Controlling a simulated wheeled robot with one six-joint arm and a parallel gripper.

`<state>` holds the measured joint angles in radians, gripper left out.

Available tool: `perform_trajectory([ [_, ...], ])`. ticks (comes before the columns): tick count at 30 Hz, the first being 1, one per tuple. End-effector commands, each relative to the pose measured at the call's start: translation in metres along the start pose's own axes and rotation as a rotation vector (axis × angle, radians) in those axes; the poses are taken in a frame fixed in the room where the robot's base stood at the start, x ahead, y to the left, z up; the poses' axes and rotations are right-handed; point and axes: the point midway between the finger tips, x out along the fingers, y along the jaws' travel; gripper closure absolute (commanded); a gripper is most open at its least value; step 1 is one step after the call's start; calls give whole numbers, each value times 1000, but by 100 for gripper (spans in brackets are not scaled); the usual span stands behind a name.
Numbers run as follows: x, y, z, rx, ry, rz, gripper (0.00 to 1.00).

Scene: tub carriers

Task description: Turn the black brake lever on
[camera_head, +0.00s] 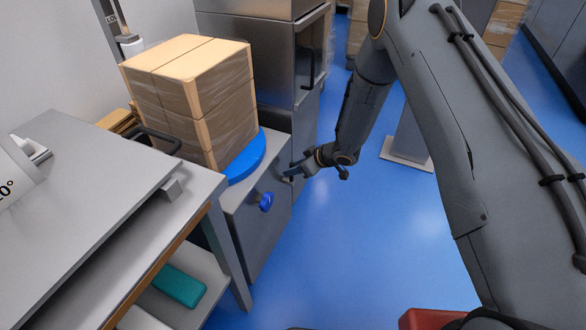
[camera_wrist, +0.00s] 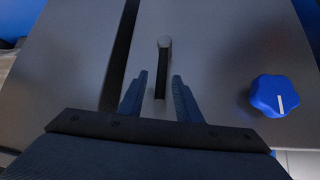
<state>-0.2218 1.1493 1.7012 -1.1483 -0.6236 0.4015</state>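The black brake lever (camera_wrist: 161,75) with a grey rounded end stands out from a grey cabinet front in the wrist view. My gripper (camera_wrist: 160,75) is open, with one blue-grey finger on each side of the lever's lower part in the picture. Gaps show between both fingers and the lever; I cannot tell how deep it sits between them. In the head view my gripper (camera_head: 289,174) is at the grey cabinet front (camera_head: 262,233), and the lever cannot be made out clearly there.
A blue knob (camera_wrist: 273,95) with a white mark is right of the lever; it also shows in the head view (camera_head: 266,201). Wrapped boxes (camera_head: 195,95) stand on a blue disc (camera_head: 245,160) on the cabinet. A grey table (camera_head: 80,230) is left. Blue floor is open in front.

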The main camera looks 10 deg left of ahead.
Motion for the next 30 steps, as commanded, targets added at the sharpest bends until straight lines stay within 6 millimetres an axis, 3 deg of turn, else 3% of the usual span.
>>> perform_trajectory([
  [5,-12,0,0,1,0,0,69],
  [12,-51,1,-1,1,0,2,69],
  [18,-73,0,0,0,0,0,69],
  [30,-78,0,0,0,0,0,69],
])
